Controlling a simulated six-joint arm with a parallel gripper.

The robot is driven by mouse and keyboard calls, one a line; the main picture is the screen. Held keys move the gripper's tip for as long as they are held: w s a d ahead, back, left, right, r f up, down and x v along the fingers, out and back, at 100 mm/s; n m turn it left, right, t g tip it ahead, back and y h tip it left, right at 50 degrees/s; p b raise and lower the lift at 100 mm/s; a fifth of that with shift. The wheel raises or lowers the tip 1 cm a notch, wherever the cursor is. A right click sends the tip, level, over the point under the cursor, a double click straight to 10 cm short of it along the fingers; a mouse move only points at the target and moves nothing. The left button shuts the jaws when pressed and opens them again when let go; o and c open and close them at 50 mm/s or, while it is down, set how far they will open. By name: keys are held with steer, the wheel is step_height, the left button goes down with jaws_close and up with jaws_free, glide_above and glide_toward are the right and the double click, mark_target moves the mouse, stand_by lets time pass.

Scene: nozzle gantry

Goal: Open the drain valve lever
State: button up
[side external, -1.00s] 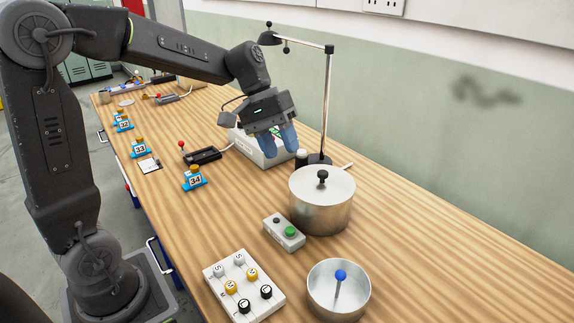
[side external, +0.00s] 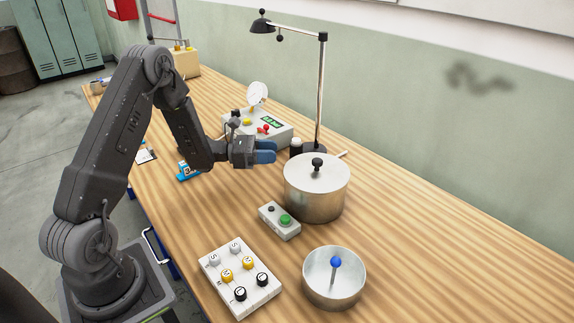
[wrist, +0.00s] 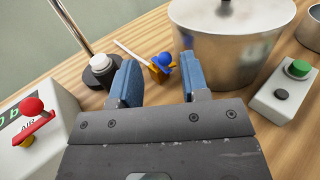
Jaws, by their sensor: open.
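My gripper (side external: 266,151) is open and empty, level above the bench, to the left of the lidded metal pot (side external: 315,190). In the wrist view its two blue fingers (wrist: 160,80) stand apart. Beyond and between them is a small orange-yellow fitting with a blue knob (wrist: 162,61), low beside the pot (wrist: 228,50). It looks like the drain valve lever, though no label can be read. The fingers do not appear to touch it. I cannot make it out in the side view.
A lamp stand and dark bottle with a white cap (wrist: 100,66) are close to the left finger. The control box with a red AIR lever (wrist: 34,110) stands further left. The green-button box (side external: 280,220), button panel (side external: 240,278) and open pan (side external: 334,280) lie nearer the camera.

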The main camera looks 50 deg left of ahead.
step_height(320, 180, down, 4)
steer(key=shift+r, duration=0.1)
steer(key=shift+f+x, duration=0.15)
steer(key=shift+x, duration=1.15)
steer(key=shift+f+x, duration=0.1)
steer(key=shift+x, duration=1.15)
steer(key=c, duration=0.7)
steer(key=shift+d, duration=0.1)
jaws_close()
